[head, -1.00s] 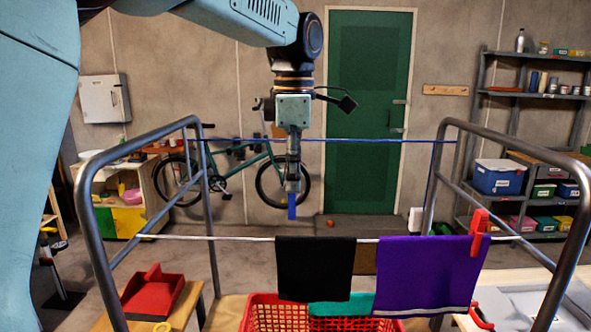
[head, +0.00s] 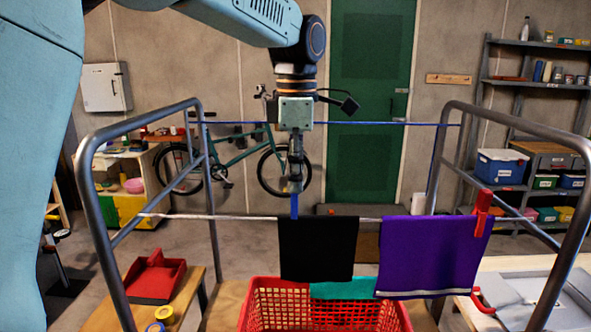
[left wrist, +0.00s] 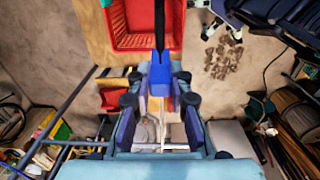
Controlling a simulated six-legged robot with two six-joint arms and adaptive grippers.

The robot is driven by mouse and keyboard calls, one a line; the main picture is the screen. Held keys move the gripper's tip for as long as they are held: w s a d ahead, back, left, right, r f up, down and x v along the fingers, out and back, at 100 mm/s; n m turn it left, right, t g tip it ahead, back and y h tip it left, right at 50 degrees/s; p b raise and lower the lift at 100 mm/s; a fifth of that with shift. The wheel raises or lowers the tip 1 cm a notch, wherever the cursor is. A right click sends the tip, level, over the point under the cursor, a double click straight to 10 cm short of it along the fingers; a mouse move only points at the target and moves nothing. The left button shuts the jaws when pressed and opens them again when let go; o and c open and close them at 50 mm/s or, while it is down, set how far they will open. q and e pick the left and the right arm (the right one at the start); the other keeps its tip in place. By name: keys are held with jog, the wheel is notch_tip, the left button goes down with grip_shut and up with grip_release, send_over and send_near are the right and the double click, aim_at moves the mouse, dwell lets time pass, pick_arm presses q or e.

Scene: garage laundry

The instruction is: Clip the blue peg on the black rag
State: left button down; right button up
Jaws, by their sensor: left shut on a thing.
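The black rag (head: 318,252) hangs over the front wire of the drying rack. My left gripper (head: 295,184) points down and is shut on the blue peg (head: 294,206). In the left wrist view the peg (left wrist: 160,77) sits between my left fingers (left wrist: 160,92), in line with a thin dark strip, likely the rag edge-on (left wrist: 160,25). My right gripper is not in view.
A purple towel (head: 433,254) hangs to the right with a red peg (head: 482,208) on it. A red basket (head: 262,320) stands below. The rack's grey frame (head: 98,240) rises at both sides. A red dustpan (head: 155,277) lies at left. A blue line (head: 390,123) runs behind.

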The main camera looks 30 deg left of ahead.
aim_at(297, 195)
pick_arm(q)
jog(key=shift+d+f, duration=0.15)
jog(key=shift+f, duration=0.25)
jog(key=shift+a+f+b, duration=0.25)
jog(key=shift+f+b, duration=0.2)
jog(key=shift+f, duration=0.35)
jog(key=shift+d+f, duration=0.2)
jog(key=shift+f, duration=0.5)
jog(key=c, duration=1.7)
grip_release()
jog(key=shift+f, duration=0.15)
jog(key=o, duration=0.5)
jog(key=shift+w+a, duration=0.1)
jog(key=shift+o, duration=0.3)
jog(key=shift+r, duration=0.2)
